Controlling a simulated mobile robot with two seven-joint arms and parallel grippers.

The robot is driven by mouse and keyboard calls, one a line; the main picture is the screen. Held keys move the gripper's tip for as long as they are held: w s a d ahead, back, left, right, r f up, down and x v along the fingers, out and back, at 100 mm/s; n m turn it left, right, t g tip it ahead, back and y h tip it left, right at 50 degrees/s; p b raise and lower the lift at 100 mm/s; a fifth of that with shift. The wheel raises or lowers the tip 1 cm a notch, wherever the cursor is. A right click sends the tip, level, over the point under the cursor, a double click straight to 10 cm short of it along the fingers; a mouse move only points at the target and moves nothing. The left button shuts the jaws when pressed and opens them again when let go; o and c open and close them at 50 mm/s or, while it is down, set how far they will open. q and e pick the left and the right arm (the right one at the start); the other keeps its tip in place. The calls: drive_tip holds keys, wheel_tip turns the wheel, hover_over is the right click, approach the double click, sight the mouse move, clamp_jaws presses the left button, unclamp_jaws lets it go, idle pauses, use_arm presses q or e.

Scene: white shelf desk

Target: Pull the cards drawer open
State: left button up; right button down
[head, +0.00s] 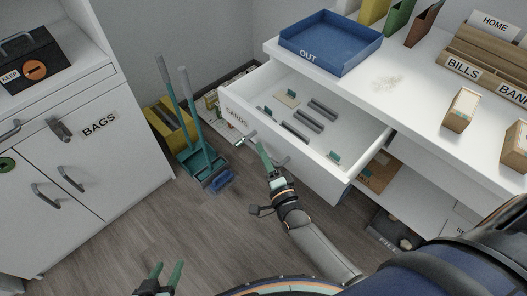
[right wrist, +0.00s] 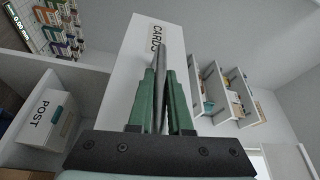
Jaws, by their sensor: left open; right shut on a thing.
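The cards drawer (head: 305,165) is white and stands well out from the desk in the head view, with its inside showing. My right gripper (head: 262,153) is at the drawer's front, shut on the grey handle (head: 244,139). In the right wrist view the green fingers of this gripper (right wrist: 160,95) lie on either side of the handle bar (right wrist: 159,75). My left gripper (head: 166,274) is open and empty, low over the floor at the bottom of the head view.
Grey dividers (head: 295,130) and small green-tabbed pieces lie in the drawer. A blue OUT tray (head: 330,42) sits on the desk (head: 400,85). A teal broom and dustpan (head: 205,165) stand left of the drawer. The white BAGS cabinet (head: 95,160) is further left.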

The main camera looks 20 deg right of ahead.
drive_tip(key=c, duration=0.8)
unclamp_jaws()
drive_tip(key=shift+c, duration=0.2)
drive_tip(key=shift+s, duration=0.15)
drive_tip(key=s, duration=0.7)
drive_tip(key=shift+s+f+p, duration=0.15)
drive_tip(key=shift+f+p, duration=0.1)
drive_tip(key=shift+p, duration=0.1)
